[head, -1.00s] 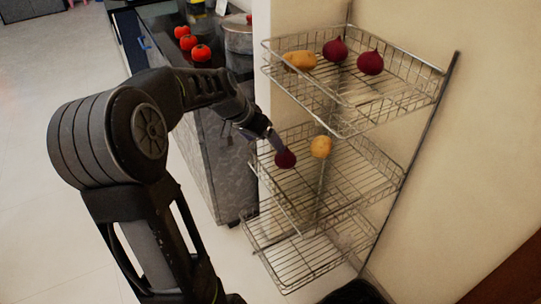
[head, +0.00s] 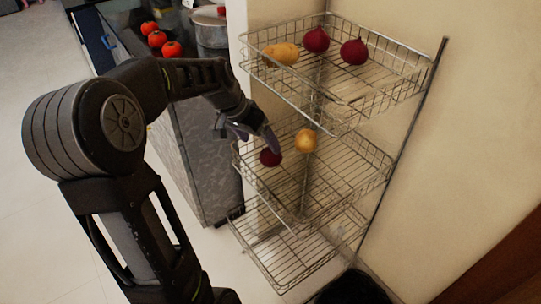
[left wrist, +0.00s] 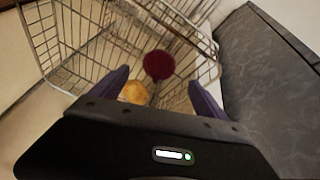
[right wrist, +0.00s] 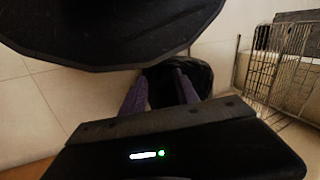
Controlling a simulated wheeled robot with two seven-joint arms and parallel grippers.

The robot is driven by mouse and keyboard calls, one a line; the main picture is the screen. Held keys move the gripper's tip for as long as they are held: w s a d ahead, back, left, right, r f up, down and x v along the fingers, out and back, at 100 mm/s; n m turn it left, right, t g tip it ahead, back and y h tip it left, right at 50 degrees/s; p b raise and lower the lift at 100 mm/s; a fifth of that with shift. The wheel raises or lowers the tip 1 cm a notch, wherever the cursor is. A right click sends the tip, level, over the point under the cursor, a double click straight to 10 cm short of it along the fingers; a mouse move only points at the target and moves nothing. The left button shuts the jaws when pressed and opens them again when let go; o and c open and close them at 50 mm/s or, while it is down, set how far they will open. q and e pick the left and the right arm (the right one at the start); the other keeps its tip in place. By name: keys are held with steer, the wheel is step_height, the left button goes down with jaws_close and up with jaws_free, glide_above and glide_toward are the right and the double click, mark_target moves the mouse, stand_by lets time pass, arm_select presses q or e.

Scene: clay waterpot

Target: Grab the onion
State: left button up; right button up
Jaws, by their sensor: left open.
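A dark red, round onion (head: 270,157) lies at the left side of the middle basket (head: 345,185). In the left wrist view the onion (left wrist: 158,65) shows between and beyond the fingertips. My left gripper (head: 255,138) is open and empty, with its fingers just above and beside the onion; I cannot tell if they touch it. Two more dark red onions (head: 316,40) (head: 354,51) lie in the top basket (head: 345,120). My right gripper (right wrist: 160,90) shows only in its wrist view, open, with nothing between its fingers.
A yellowish round vegetable (head: 306,140) lies close to the onion in the middle basket. Yellow-brown potatoes (head: 281,54) are in the top basket, above my left gripper. The bottom basket (head: 300,255) is empty. A dark counter (head: 212,150) stands left; a black bin (head: 350,288) is below.

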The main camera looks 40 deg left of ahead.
mark_target(267, 151)
arm_select(q)
steer(key=shift+x, duration=1.3)
steer(key=b+x, duration=0.2)
steer(key=x, duration=0.3)
steer(key=shift+f, duration=0.1)
steer(key=shift+c, duration=0.3)
steer(key=c, duration=1.5)
steer(key=shift+o, duration=0.2)
